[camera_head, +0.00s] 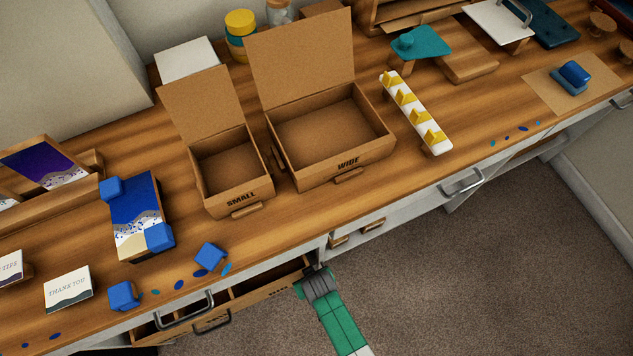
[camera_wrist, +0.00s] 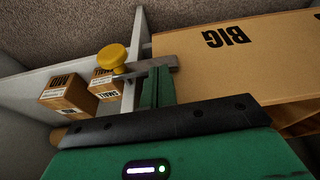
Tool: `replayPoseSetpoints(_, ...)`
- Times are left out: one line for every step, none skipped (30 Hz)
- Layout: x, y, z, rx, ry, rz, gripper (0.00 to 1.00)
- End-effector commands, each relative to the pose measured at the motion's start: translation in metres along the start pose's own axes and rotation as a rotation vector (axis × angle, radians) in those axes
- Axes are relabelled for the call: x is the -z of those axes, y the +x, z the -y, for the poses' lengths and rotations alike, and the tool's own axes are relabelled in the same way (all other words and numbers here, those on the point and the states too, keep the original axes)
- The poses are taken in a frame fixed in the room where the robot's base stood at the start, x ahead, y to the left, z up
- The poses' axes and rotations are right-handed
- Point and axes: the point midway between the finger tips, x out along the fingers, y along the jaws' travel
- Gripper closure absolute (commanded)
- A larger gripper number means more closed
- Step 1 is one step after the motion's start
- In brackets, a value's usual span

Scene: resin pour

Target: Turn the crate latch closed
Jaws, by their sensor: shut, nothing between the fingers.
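The latch has a round yellow knob (camera_wrist: 112,57) and a flat grey bar (camera_wrist: 164,63), both in the upper middle of the wrist view. The bar runs right from the knob and its end reaches the left edge of the brown crate panel marked BIG (camera_wrist: 205,65). My gripper (camera_wrist: 157,82) is shut and empty, its green fingers just below the bar and right of the knob. I cannot tell whether they touch the bar. In the head view my gripper (camera_head: 311,268) is at the bench's front edge, and the latch cannot be made out there.
Two small brown boxes (camera_wrist: 69,93) lie left of the latch. In the head view an open drawer (camera_head: 205,325) is left of my gripper. Open small (camera_head: 236,207) and wide (camera_head: 340,172) boxes stand on the bench (camera_head: 300,215). Carpet (camera_head: 470,280) is clear to the right.

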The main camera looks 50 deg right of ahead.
Motion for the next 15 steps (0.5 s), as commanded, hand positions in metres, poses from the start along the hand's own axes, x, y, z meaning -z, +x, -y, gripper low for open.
replayPoseSetpoints(0.0,0.0,0.0,0.0,0.001,0.0,1.0)
replayPoseSetpoints(0.0,0.0,0.0,0.0,0.001,0.0,1.0)
replayPoseSetpoints(0.0,0.0,0.0,0.0,0.001,0.0,1.0)
replayPoseSetpoints(0.0,0.0,0.0,0.0,0.001,0.0,1.0)
replayPoseSetpoints(0.0,0.0,-0.001,0.0,0.001,0.0,1.0)
replayPoseSetpoints(0.0,0.0,-0.001,0.0,0.001,0.0,1.0)
replayPoseSetpoints(0.0,-0.001,-0.001,0.0,0.001,0.0,1.0)
replayPoseSetpoints(0.001,-0.003,-0.001,0.0,0.001,0.0,1.0)
replayPoseSetpoints(0.002,-0.007,-0.001,0.0,0.001,0.0,1.0)
replayPoseSetpoints(0.004,-0.011,-0.001,0.0,0.0,0.0,1.0)
replayPoseSetpoints(0.005,-0.017,-0.001,0.0,0.0,0.0,1.0)
replayPoseSetpoints(0.008,-0.026,-0.001,0.0,0.0,0.0,1.0)
replayPoseSetpoints(0.01,-0.033,-0.001,0.0,0.0,-0.001,1.0)
replayPoseSetpoints(0.013,-0.041,-0.001,0.0,0.0,-0.001,1.0)
replayPoseSetpoints(0.016,-0.052,-0.001,0.0,-0.001,-0.001,1.0)
